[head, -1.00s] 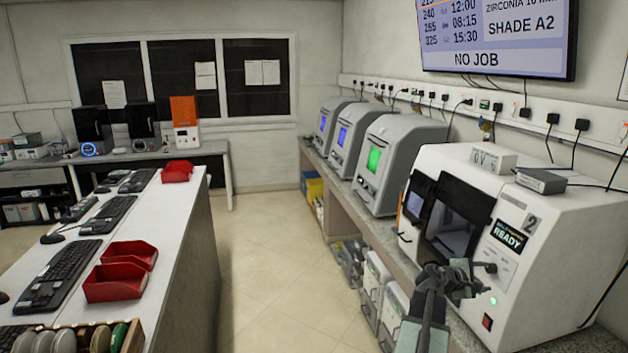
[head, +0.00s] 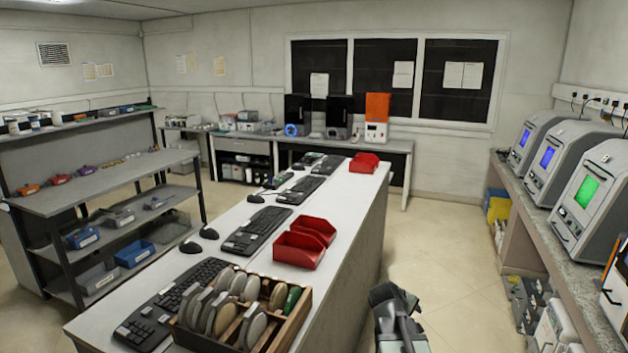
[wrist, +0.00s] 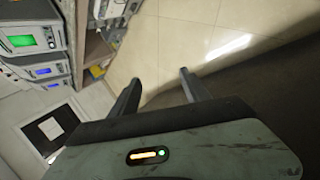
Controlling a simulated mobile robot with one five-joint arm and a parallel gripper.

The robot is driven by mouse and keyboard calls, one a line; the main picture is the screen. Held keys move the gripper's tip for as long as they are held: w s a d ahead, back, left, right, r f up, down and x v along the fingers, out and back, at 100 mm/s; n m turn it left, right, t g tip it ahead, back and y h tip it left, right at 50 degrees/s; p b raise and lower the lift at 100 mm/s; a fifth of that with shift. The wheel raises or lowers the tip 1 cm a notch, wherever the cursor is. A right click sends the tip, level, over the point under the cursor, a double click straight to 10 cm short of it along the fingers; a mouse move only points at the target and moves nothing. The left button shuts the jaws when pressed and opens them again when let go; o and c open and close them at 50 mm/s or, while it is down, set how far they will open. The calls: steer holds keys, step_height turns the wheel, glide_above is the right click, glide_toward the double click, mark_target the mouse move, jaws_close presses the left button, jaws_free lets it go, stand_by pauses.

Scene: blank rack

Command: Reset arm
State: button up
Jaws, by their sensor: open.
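My gripper shows in the wrist view (wrist: 158,92), its two fingers apart with only the tiled floor between and beyond them. It is open and empty. In the head view my arm (head: 398,318) rises at the bottom, right of the middle, over the aisle floor. Its fingertips cannot be made out there. It appears apart from the white bench and the machines.
A white bench (head: 345,228) on the left carries a wooden rack of discs (head: 285,345), keyboards (head: 256,230) and red bins (head: 299,250). Grey machines (head: 586,192) line the right counter (head: 540,245). The tiled aisle (head: 450,270) between is clear.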

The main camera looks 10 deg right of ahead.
steer(key=s+a+f+m+g+y, duration=0.2)
steer(key=s+a, duration=0.3)
steer(key=a, duration=0.6)
steer(key=s+a+f+m+g+y, duration=0.2)
steer(key=s+a, duration=0.4)
steer(key=a, duration=0.5)
steer(key=f+m+y, duration=0.1)
steer(key=m+y, duration=0.1)
steer(key=shift+f+m+g+y, duration=0.4)
